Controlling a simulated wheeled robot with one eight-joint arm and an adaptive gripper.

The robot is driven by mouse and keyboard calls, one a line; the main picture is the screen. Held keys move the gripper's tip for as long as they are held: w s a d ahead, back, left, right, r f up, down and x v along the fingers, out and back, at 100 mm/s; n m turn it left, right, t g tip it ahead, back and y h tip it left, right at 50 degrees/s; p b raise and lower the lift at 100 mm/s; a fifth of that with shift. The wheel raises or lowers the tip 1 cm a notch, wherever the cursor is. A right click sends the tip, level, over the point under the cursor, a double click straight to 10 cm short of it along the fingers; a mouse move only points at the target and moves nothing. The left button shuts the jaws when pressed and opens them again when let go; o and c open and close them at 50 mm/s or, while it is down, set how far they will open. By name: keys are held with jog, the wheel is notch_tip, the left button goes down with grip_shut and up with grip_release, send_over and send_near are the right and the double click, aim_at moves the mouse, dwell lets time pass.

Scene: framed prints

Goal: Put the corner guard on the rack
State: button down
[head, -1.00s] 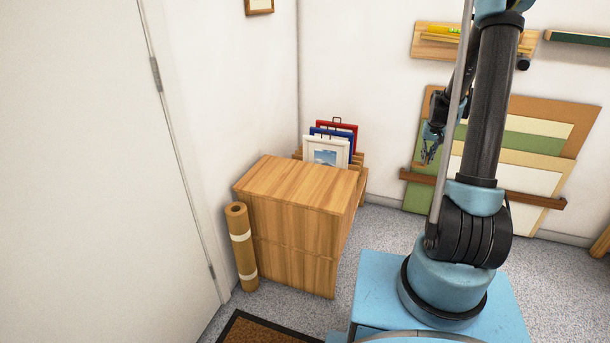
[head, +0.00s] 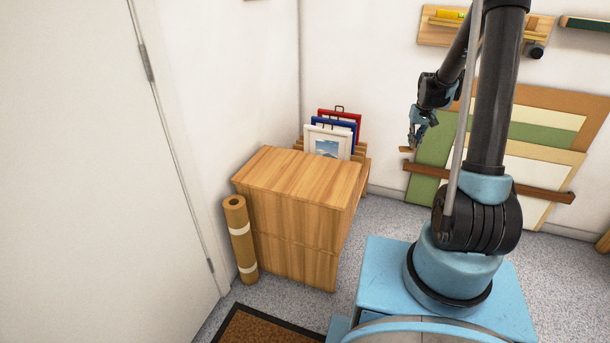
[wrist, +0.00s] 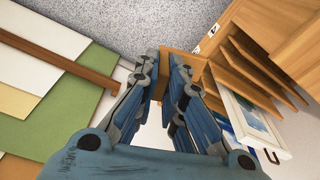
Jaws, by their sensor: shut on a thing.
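My gripper (head: 412,143) hangs in front of the back wall, right of the wooden rack. It is shut on a small tan-brown piece, seemingly the corner guard (head: 406,149); in the wrist view the piece (wrist: 180,63) shows between the fingertips, partly hidden by them. The slotted wooden rack (head: 361,158) stands behind the wooden cabinet, holding framed prints in white, blue and red frames. In the wrist view the rack's slats (wrist: 262,66) lie to the right of my gripper, apart from the held piece.
The wooden cabinet (head: 300,210) stands in front of the rack, with a bare top. A brown roll (head: 240,240) leans beside it. Coloured boards (head: 535,135) stand behind a brown rail at the right wall. A wall shelf (head: 440,32) hangs above. Grey floor is open between cabinet and boards.

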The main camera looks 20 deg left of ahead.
jog(key=s+a+r+n, duration=0.1)
jog(key=s+a+n, duration=0.45)
jog(key=a, duration=0.55)
jog(key=s+a+r+n+g, duration=0.1)
jog(key=s+a+n, duration=0.4)
jog(key=a, duration=0.7)
jog(key=s+a+r+n, duration=0.1)
jog(key=s+a+n, duration=0.3)
jog(key=s+a, duration=0.5)
jog(key=shift+y, duration=0.4)
jog(key=shift+w+a+f, duration=0.3)
jog(key=shift+w+f, duration=0.1)
jog(key=shift+f, duration=1.15)
jog(key=shift+w+a+f, duration=0.3)
jog(key=shift+w+f, duration=0.1)
jog(key=shift+f, duration=1.1)
jog(key=shift+w+a+f, duration=0.3)
jog(key=shift+w+f, duration=0.1)
jog(key=shift+f, duration=1.15)
jog(key=c, duration=1.7)
grip_release()
jog(key=r, duration=0.4)
jog(key=d+r, duration=0.1)
jog(key=r, duration=0.7)
jog(key=shift+s+d, duration=0.1)
jog(key=shift+d, duration=0.05)
jog(key=shift+d, duration=0.1)
